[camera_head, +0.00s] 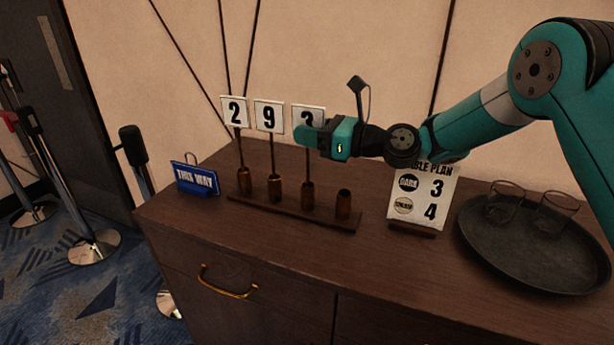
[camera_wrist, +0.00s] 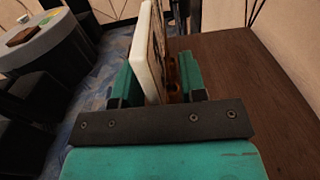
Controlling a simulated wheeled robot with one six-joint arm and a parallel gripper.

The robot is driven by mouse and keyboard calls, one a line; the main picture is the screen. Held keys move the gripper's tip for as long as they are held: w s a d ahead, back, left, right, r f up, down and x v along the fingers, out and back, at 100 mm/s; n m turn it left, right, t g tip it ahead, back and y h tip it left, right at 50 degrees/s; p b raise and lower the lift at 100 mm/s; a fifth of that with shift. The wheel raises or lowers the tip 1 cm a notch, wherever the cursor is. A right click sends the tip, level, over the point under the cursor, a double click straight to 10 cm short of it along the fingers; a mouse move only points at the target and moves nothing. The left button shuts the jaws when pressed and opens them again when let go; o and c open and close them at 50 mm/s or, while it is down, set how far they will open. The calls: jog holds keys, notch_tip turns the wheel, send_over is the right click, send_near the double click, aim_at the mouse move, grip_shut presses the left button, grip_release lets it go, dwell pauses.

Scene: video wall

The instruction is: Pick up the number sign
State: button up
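Three white number signs on thin stems stand upright in brass cups along a dark wooden strip (camera_head: 265,203): a 2 sign (camera_head: 235,112), a 9 sign (camera_head: 269,117) and a 3 sign (camera_head: 308,113). A fourth brass cup (camera_head: 343,204) at the right end is empty. My gripper (camera_head: 309,136) is at the 3 sign and hides its lower part in the head view. In the wrist view, my gripper (camera_wrist: 158,80) has its fingers apart, with a white panel (camera_wrist: 146,55) seen edge-on between them. A gap shows on the panel's right side.
A blue THIS WAY sign (camera_head: 195,179) stands left of the strip. A table plan card (camera_head: 422,197) stands to the right, then a dark round tray (camera_head: 520,268) with two glasses. All rest on a wooden cabinet (camera_head: 290,250). The wall is close behind. Stanchions (camera_head: 92,245) stand left.

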grip_shut()
